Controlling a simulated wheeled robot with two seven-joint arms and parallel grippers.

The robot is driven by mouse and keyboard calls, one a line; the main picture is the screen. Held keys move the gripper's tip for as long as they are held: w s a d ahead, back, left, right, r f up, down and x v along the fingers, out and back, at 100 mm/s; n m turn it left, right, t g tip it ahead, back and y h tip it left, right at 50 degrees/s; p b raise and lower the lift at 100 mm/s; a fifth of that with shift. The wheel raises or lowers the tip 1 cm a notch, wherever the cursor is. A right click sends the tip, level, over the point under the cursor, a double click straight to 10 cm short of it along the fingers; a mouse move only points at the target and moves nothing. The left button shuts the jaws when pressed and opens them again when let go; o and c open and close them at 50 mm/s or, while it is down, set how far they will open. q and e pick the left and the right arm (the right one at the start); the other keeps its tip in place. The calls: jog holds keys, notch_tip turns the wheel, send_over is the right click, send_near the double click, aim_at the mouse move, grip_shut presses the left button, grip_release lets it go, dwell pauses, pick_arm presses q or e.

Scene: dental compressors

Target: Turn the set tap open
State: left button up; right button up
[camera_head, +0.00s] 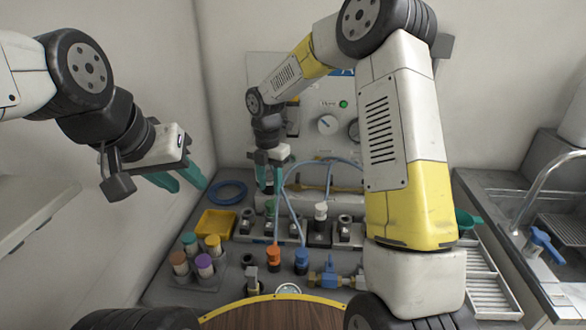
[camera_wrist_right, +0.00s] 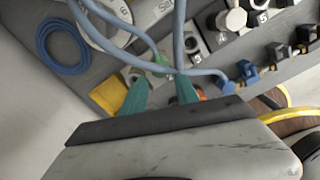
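My right gripper (camera_head: 270,184) points down over the back row of fittings, its two teal fingers apart and nothing clearly held. In the right wrist view, the fingertips (camera_wrist_right: 161,82) are on either side of a green knob (camera_wrist_right: 160,62), which lies just beyond them; contact cannot be told. The green knob (camera_head: 271,208) shows below the gripper in the head view. A white-topped knob (camera_head: 321,210) stands to its right in the row. Which fitting is the set tap is not marked. My left gripper (camera_head: 183,180) is open and empty at the left, above the bench.
Orange (camera_head: 274,256) and blue (camera_head: 302,258) knobs stand in front, with a blue-handled brass valve (camera_head: 330,275). Blue hoses (camera_head: 291,205) run close to the right gripper. A yellow tray (camera_head: 215,223) and capped jars (camera_head: 204,264) are left. A sink tap (camera_head: 540,242) is far right.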

jog(key=m, duration=0.3)
jog(key=shift+w+d+r+t, duration=0.1)
jog(key=shift+w+d+t, duration=0.2)
jog(key=shift+w+d, duration=0.1)
jog(key=w+d+m+t, duration=0.2)
jog(key=w+d+m, duration=0.1)
jog(key=m, duration=0.8)
jog(key=m+t, duration=0.2)
jog(key=m, duration=1.6)
send_near(298, 176)
jog(key=f, duration=0.1)
jog(key=shift+h, duration=0.4)
jog(key=x, duration=0.7)
jog(key=shift+w+a, duration=0.2)
jog(key=shift+a, duration=0.2)
grip_shut()
